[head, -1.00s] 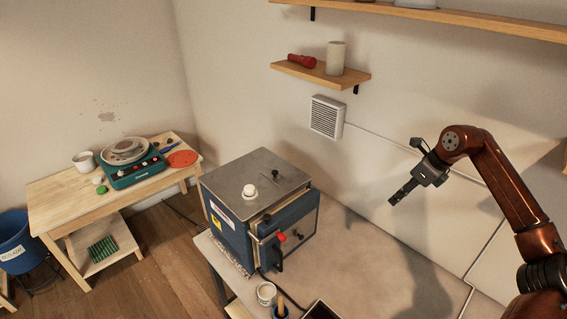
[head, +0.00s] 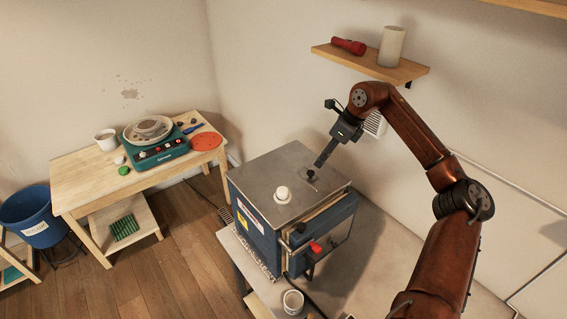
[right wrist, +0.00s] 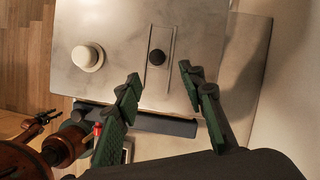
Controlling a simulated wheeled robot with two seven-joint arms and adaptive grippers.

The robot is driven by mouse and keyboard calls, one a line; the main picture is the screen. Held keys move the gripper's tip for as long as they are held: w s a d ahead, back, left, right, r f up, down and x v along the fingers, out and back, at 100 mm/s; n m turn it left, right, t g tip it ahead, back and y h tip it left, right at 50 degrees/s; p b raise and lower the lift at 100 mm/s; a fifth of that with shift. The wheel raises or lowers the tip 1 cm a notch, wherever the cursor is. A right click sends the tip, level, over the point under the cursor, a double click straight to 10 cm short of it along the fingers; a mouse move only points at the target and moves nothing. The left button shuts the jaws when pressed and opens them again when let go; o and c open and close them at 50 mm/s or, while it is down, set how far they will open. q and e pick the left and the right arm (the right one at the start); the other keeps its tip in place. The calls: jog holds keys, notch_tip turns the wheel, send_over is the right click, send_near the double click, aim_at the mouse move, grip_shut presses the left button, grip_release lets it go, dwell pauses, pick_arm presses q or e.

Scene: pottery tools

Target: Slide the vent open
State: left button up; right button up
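The kiln (head: 262,238) is a blue box with a grey metal lid, standing on a table. On its lid is the vent slider, with a small black knob (head: 311,174) in a narrow track; the right wrist view also shows this knob (right wrist: 157,57). My right gripper (head: 319,164) points down just above the knob. In the right wrist view my right gripper (right wrist: 160,73) is open, its green-padded fingers apart and empty, with the knob ahead between the finger lines. Part of my left arm (right wrist: 58,146) appears at lower left there; its finger state is unclear.
A white plug (head: 282,193) stands on the lid beside the vent. A red-tipped handle (head: 315,247) projects at the kiln's front. A shelf (head: 370,65) and wall grille (head: 374,124) are behind. A white cup (head: 293,302) sits in front. The tabletop right of the kiln looks clear.

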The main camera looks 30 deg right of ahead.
aim_at(311, 172)
jog(key=x, duration=0.2)
jog(key=p+x, duration=0.1)
jog(key=x, duration=0.3)
jog(key=shift+w+a+f, duration=0.15)
jog(key=shift+w+a, duration=0.2)
jog(key=shift+w+f, duration=0.1)
jog(key=shift+f, duration=0.45)
jog(key=shift+a, duration=0.1)
jog(key=shift+c, duration=0.5)
grip_shut()
